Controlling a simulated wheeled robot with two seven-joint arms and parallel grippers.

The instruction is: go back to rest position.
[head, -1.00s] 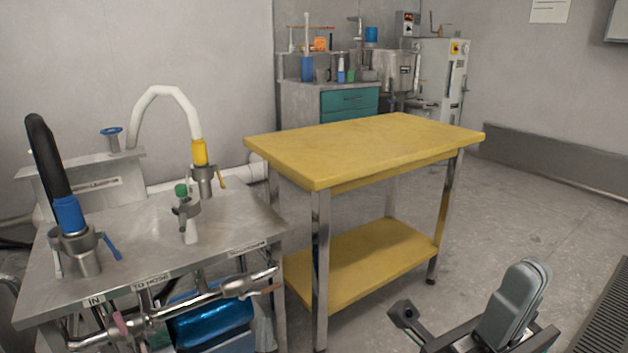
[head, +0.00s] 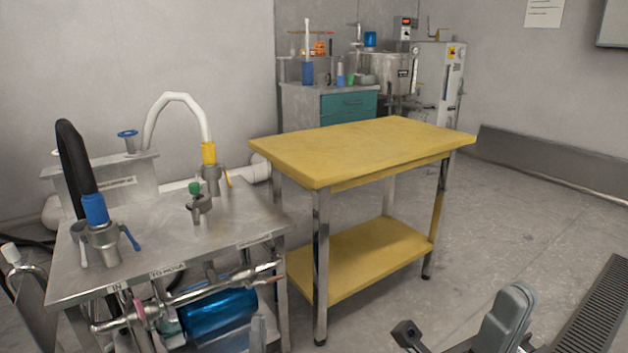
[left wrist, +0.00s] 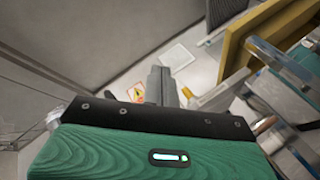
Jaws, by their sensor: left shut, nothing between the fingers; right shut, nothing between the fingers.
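In the head view my right gripper (head: 512,300) is at the bottom right, over the floor in front of the yellow table (head: 360,150). Its grey fingers are together and empty, and its lower part is cut off by the picture edge. In the left wrist view my left gripper (left wrist: 160,82) shows with its fingers together and nothing between them.
A steel bench (head: 150,262) with hoses, valves and pipes stands at the left. The yellow table's top and lower shelf are bare. A floor grate (head: 592,310) lies at the right. Open floor (head: 500,215) extends between table and wall.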

